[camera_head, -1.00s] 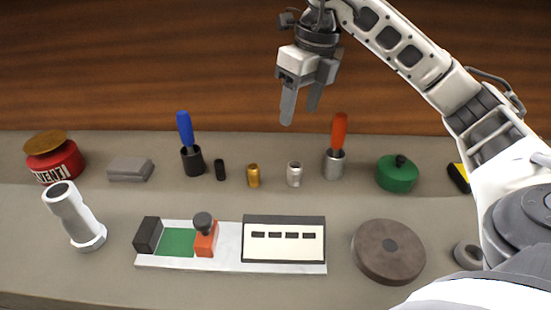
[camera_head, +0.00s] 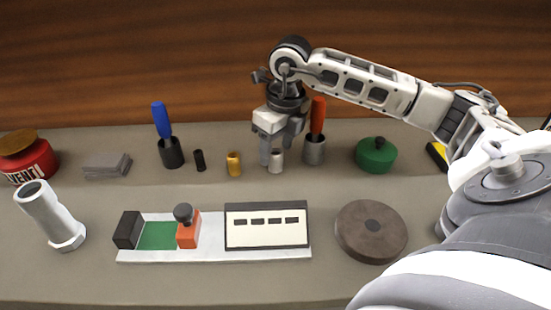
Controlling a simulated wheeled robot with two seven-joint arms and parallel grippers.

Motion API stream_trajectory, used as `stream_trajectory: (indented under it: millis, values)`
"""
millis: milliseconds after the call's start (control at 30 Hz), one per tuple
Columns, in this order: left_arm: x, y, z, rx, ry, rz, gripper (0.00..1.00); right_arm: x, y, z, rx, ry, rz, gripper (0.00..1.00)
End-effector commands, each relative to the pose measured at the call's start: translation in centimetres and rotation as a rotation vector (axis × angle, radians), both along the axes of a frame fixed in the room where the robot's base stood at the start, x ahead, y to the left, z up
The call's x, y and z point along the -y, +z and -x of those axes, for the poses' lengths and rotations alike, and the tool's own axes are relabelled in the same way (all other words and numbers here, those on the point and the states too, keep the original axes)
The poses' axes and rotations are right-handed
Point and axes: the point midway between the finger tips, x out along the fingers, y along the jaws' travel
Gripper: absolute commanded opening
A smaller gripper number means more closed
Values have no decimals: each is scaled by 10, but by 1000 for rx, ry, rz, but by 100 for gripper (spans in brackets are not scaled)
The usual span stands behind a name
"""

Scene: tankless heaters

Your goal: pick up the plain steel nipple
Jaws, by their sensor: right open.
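The plain steel nipple (camera_head: 276,164) is a small silvery cylinder. It stands upright on the bench, between a brass nipple (camera_head: 234,164) and the steel cup that holds the red-handled tool. My right gripper (camera_head: 275,158) points down at the steel nipple with its jaws open. Its fingertips are at about the height of the nipple's upper part and partly cover it. I cannot tell whether they touch it. A black nipple (camera_head: 199,160) stands farther left. My left gripper is not in view.
Close to the right of the gripper stands a steel cup (camera_head: 314,151) with a red handle (camera_head: 317,114). A dark cup with a blue handle (camera_head: 161,119), a green pot (camera_head: 375,156) and a red solvent can (camera_head: 30,160) share the back row. A fixture (camera_head: 266,224) and round disc (camera_head: 371,231) lie in front.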

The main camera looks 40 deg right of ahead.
Motion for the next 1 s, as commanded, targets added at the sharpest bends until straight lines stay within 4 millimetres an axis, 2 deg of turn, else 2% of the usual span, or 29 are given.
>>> stream_trajectory:
  millis: [133,400,567,600,1000]
  values:
    - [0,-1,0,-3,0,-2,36,-1,-16,-3,0,0,-1,55]
    - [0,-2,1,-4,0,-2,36,-1,-19,-4,2,0,-1,55]
    - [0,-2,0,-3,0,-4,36,-1,-19,-4,2,0,-1,11]
    - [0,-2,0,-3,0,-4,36,-1,-19,-4,2,0,-1,6]
    - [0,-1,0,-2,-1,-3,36,0,-13,-4,4,0,0,6]
